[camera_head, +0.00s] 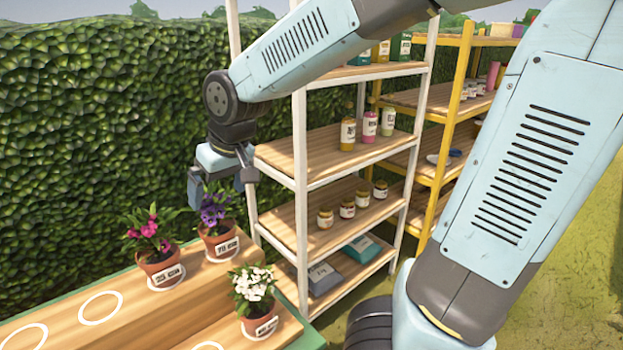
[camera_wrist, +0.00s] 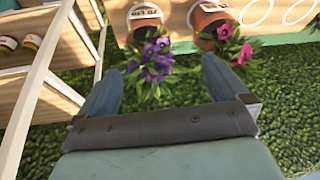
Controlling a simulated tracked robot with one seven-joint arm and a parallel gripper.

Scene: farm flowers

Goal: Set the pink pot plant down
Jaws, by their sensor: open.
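The pink pot plant (camera_head: 153,249) stands upright in its terracotta pot on a white ring on the wooden stand, at the left in the head view. It also shows in the wrist view (camera_wrist: 223,32), right of the purple pot plant (camera_wrist: 152,55). The purple pot plant (camera_head: 217,225) stands just behind and right of the pink one. My gripper (camera_head: 222,186) is open and empty, above and behind the purple plant. In the wrist view the gap between my fingers (camera_wrist: 163,82) holds nothing, with the purple flowers just beyond it.
A white-flowered pot plant (camera_head: 255,297) stands on a lower step of the stand. Empty white rings (camera_head: 101,307) mark free places to the left. A white-framed shelf (camera_head: 330,145) with jars stands close right of my gripper. A hedge (camera_head: 85,120) rises behind.

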